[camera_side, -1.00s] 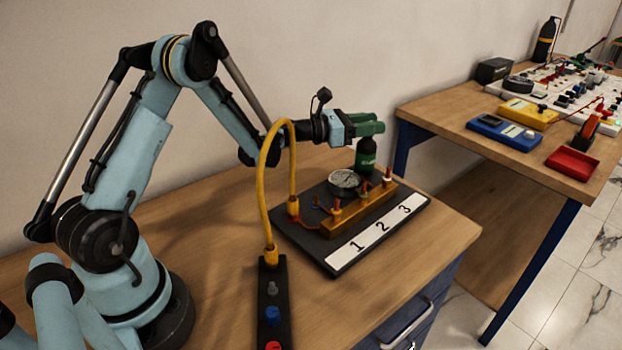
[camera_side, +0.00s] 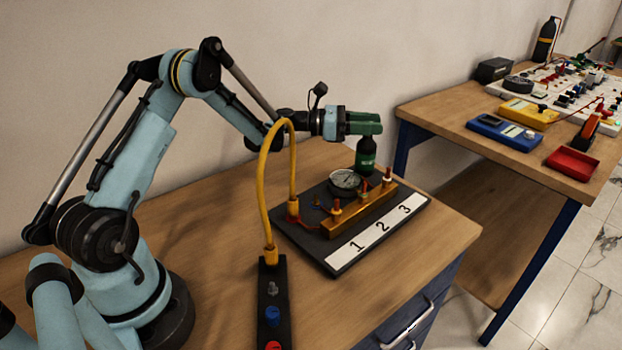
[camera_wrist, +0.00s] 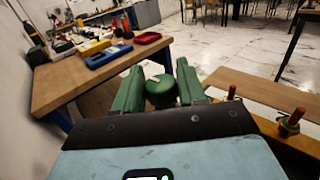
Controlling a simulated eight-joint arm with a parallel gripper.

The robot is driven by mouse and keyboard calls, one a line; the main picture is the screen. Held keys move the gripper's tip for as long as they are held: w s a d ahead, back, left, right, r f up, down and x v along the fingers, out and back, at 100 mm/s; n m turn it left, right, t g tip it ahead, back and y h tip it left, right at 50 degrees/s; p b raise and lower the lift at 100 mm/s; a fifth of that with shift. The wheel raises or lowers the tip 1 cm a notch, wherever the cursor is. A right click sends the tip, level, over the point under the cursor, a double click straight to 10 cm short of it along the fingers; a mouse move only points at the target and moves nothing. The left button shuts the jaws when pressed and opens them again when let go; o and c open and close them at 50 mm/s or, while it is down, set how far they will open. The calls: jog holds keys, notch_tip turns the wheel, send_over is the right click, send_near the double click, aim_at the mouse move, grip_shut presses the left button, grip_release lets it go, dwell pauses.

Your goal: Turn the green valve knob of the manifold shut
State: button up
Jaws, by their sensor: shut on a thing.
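The brass manifold bar (camera_side: 355,214) lies on a dark base plate (camera_side: 323,256) with a white strip numbered 1, 2, 3. Several small upright stems stand on it. One stem has a green collar (camera_wrist: 288,130) under a red top in the wrist view. My gripper (camera_side: 372,124), with green fingers, is level above the plate's far edge. It is shut on the top of a dark green bottle (camera_side: 365,158) with a pale label. The bottle also shows between the fingers in the wrist view (camera_wrist: 160,92). I cannot tell whether its bottom touches anything.
A round gauge (camera_side: 345,181) sits just behind the bar. A yellow hose (camera_side: 264,190) arches from a black strip (camera_side: 268,295) with coloured knobs to the manifold's left end. A second bench (camera_side: 440,109) with meters and a red tray (camera_side: 573,164) stands to the right.

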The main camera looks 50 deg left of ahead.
jog(key=shift+w, duration=0.1)
jog(key=o, duration=0.9)
jog(key=shift+o, duration=0.2)
jog(key=v, duration=1.2)
